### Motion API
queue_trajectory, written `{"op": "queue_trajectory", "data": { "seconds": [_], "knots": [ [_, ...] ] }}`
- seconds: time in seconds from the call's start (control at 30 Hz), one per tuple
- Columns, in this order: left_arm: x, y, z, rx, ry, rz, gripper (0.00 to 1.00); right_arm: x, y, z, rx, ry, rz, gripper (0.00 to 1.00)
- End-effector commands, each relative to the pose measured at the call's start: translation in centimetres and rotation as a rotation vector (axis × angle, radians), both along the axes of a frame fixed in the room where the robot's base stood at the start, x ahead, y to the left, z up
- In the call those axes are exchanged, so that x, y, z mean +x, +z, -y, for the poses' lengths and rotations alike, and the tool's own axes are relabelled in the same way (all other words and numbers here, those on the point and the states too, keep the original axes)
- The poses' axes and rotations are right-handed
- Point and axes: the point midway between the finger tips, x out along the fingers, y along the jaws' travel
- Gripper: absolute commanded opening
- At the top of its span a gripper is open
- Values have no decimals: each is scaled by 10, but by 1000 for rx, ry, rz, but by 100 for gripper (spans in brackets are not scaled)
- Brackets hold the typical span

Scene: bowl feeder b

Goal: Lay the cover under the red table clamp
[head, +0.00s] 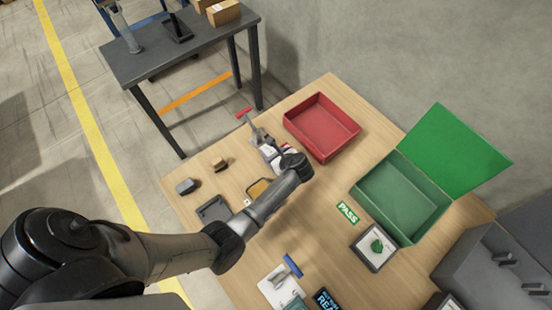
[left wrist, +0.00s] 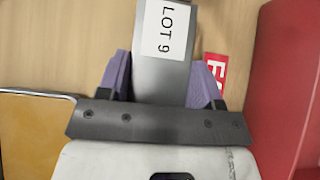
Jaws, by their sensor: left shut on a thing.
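My left gripper (head: 262,142) is above the far part of the wooden table and shut on a flat grey piece, which I take to be the cover (head: 254,130). In the left wrist view the cover (left wrist: 162,75) lies between the purple fingers (left wrist: 160,85) and bears a white "LOT 9" label. It points away from the gripper, toward a small red part at the table's far edge, likely the red clamp (head: 243,112). I cannot tell whether they touch. The clamp does not show clearly in the left wrist view. My right gripper is not in view.
A red bin (head: 347,146) stands close right of the gripper. A red label (left wrist: 215,72) lies beside the cover. A green box (head: 365,196) with open lid stands farther right. A tan pad (head: 258,188), grey tray (head: 213,209) and small blocks lie on the left.

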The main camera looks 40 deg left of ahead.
Motion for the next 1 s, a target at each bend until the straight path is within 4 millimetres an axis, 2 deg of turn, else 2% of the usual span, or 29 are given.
{"op": "queue_trajectory", "data": {
  "seconds": [0.43,0.47,0.5,0.7,1.0],
  "knots": [
    [1,-4,0,2,-1,1,21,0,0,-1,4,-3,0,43],
    [0,-4,0,1,-1,1,62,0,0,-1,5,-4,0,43],
    [0,-4,0,0,0,0,66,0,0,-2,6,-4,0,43],
    [0,-4,0,1,0,0,85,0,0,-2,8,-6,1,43],
    [1,-2,0,0,1,2,85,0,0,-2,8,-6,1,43]
  ]
}}
